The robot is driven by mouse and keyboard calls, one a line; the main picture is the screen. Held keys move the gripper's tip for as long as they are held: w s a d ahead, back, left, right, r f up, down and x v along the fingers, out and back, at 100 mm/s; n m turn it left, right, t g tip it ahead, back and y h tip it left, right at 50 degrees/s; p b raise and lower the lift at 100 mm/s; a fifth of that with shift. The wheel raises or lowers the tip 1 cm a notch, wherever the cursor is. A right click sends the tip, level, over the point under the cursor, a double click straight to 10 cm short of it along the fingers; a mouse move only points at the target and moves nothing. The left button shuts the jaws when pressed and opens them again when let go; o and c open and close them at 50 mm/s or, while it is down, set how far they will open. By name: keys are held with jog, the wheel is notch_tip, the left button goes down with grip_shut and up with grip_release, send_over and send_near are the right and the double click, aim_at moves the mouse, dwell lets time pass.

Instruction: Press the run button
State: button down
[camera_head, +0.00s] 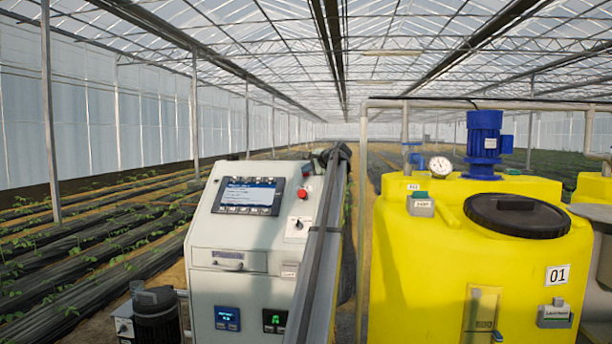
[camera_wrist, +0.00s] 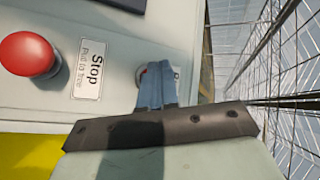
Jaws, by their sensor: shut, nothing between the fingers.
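The control cabinet (camera_head: 240,262) stands left of centre in the head view. A round button with a pale ring (camera_wrist: 139,77) and a bit of red shows at my fingertips in the wrist view. A label beside it is mostly covered, so I cannot read it as the run button's. My gripper (camera_wrist: 154,68) is shut and empty, its fingertips over or against this button; contact cannot be told. The red mushroom stop button (camera_wrist: 28,54), with its "Stop, Pull to free" label (camera_wrist: 89,69), is left of the fingers. It also shows in the head view (camera_head: 301,193).
The cabinet carries a display (camera_head: 248,194) and a rotary switch (camera_head: 298,226). A yellow tank (camera_head: 415,270) with a blue motor (camera_head: 484,140) stands to the right. Planted rows lie to the left.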

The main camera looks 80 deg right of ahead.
jog(key=shift+d+f, duration=0.25)
jog(key=shift+f, duration=0.05)
dwell(0.7)
jog(key=shift+r, duration=0.1)
dwell(0.3)
jog(key=shift+a+r, duration=0.5)
jog(key=shift+a, duration=0.1)
jog(key=a+r, duration=0.3)
jog(key=shift+a+r, duration=0.1)
jog(key=shift+r, duration=0.25)
dwell(0.4)
dwell(0.5)
